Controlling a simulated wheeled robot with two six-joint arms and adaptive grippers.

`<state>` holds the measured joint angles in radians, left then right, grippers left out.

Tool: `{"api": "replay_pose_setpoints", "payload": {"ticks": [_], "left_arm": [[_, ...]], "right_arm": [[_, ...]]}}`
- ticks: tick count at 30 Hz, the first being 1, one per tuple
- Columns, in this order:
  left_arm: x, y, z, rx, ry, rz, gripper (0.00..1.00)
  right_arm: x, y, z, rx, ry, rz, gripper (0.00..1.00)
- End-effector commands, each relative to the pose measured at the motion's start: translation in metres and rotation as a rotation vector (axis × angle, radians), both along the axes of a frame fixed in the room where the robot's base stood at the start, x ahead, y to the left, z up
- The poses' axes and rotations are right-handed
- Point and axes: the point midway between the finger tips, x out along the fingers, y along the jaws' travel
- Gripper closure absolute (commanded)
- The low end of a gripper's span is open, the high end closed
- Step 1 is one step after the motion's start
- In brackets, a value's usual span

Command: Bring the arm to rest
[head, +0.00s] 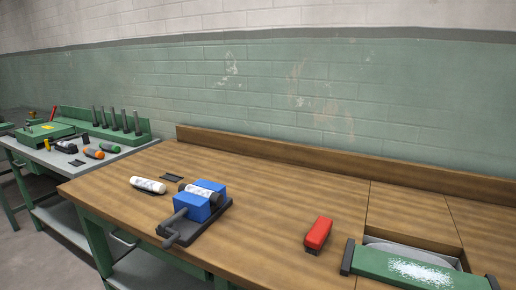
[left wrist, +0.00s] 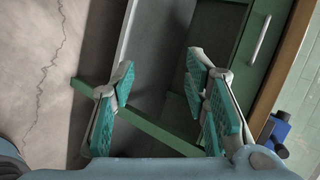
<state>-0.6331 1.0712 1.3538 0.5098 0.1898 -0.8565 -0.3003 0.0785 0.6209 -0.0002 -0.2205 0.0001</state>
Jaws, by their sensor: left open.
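My left gripper (left wrist: 160,75) shows in the left wrist view with its teal-padded fingers spread wide apart. Nothing is between them. Behind the fingers are the grey lower shelf (left wrist: 155,45) and green frame bars of the bench, with the concrete floor (left wrist: 40,60) to the left. No part of either arm shows in the head view. My right gripper is in neither view.
The wooden bench (head: 270,200) bears a blue vise (head: 198,206), a white cylinder (head: 148,185), a red block-like tool (head: 318,233) and a green unit (head: 400,268). In the left wrist view, a green drawer front (left wrist: 245,60) and the bench's wooden edge (left wrist: 290,50) are at right.

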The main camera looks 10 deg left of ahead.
Motion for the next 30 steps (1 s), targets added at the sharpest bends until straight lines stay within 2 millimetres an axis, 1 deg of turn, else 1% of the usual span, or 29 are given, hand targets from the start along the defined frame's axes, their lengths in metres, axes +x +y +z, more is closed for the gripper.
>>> {"api": "replay_pose_setpoints", "payload": {"ticks": [1, 2, 3, 5, 6, 8, 9, 11, 12, 13, 14, 15, 16, 18, 20, 21, 23, 30], "left_arm": [[-0.034, 0.02, -0.03, -0.086, 0.065, 0.179, 0.58], [-0.059, 0.029, -0.052, -0.143, 0.105, 0.298, 0.58], [-0.094, 0.035, -0.081, -0.214, 0.156, 0.456, 0.58], [-0.147, 0.03, -0.124, -0.308, 0.226, 0.677, 0.58], [-0.181, 0.016, -0.151, -0.365, 0.273, 0.812, 0.58], [-0.229, -0.018, -0.188, -0.435, 0.345, 0.986, 0.58], [-0.256, -0.048, -0.209, -0.475, 0.398, 1.081, 0.58], [-0.287, -0.102, -0.234, -0.523, 0.48, 1.175, 0.58], [-0.3, -0.14, -0.247, -0.549, 0.535, 1.203, 0.58], [-0.305, -0.168, -0.254, -0.572, 0.57, 1.211, 0.58], [-0.307, -0.194, -0.259, -0.598, 0.595, 1.216, 0.58], [-0.306, -0.224, -0.263, -0.635, 0.62, 1.222, 0.58], [-0.302, -0.243, -0.265, -0.664, 0.631, 1.224, 0.58], [-0.289, -0.275, -0.267, -0.716, 0.638, 1.218, 0.58], [-0.281, -0.289, -0.267, -0.741, 0.638, 1.214, 0.58], [-0.277, -0.292, -0.267, -0.75, 0.636, 1.212, 0.58], [-0.273, -0.291, -0.266, -0.751, 0.632, 1.21, 0.58], [-0.273, -0.29, -0.267, -0.75, 0.63, 1.209, 0.58]], "right_arm": [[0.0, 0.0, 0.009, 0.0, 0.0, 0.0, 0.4], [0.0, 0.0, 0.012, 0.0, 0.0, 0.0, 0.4], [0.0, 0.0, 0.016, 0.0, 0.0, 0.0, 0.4], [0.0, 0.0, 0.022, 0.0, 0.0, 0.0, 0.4], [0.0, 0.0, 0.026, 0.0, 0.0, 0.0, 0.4], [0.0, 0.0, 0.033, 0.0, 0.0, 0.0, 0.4], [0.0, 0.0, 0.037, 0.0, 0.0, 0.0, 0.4], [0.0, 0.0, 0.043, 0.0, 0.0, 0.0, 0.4], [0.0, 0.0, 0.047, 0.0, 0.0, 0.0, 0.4], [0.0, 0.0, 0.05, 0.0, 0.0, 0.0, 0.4], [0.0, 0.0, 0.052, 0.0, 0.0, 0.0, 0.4], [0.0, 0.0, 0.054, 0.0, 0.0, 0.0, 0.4], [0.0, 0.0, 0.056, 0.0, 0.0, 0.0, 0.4], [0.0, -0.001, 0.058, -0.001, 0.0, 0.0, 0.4], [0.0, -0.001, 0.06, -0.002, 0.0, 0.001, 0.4], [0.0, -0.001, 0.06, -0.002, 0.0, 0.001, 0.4], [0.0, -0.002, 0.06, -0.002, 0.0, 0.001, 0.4], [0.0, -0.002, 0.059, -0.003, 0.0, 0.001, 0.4]]}}
